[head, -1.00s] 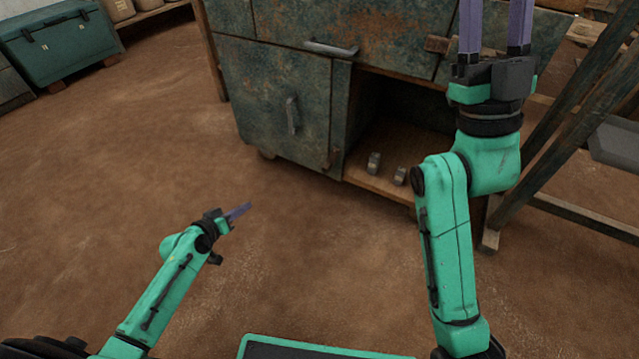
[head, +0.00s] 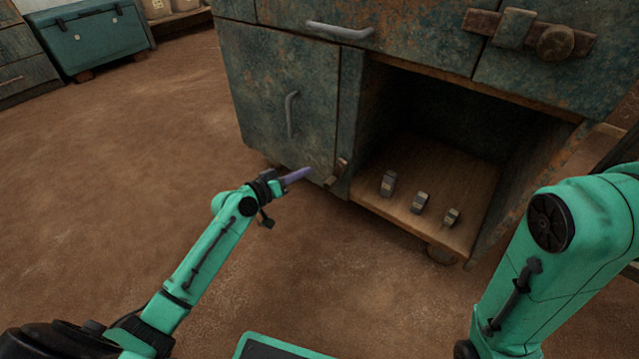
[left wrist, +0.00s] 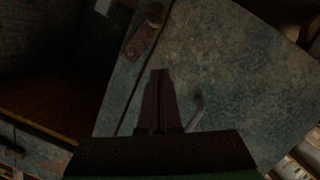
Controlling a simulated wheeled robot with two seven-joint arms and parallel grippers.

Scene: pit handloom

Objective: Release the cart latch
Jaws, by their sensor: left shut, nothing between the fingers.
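The cart (head: 275,85) is a rusty teal cabinet on casters, with a closed door at its left and an open bay beside it. A small rusty latch (head: 338,173) sits low at the door's right edge; it also shows in the left wrist view (left wrist: 142,35), ahead of the fingers. A larger rusty latch with a round knob (head: 530,33) is at the upper right. My left gripper (head: 298,176) is shut and empty, in front of the door's lower part, left of the small latch and seemingly apart from it. In the left wrist view its fingers (left wrist: 160,88) are together. My right gripper is out of view.
Three small blocks (head: 421,202) stand on the bay's floor. A grey handle (head: 291,114) is on the door and another (head: 340,31) on the drawer above. A teal chest (head: 93,38) stands at the far left. Brown floor on the left is clear.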

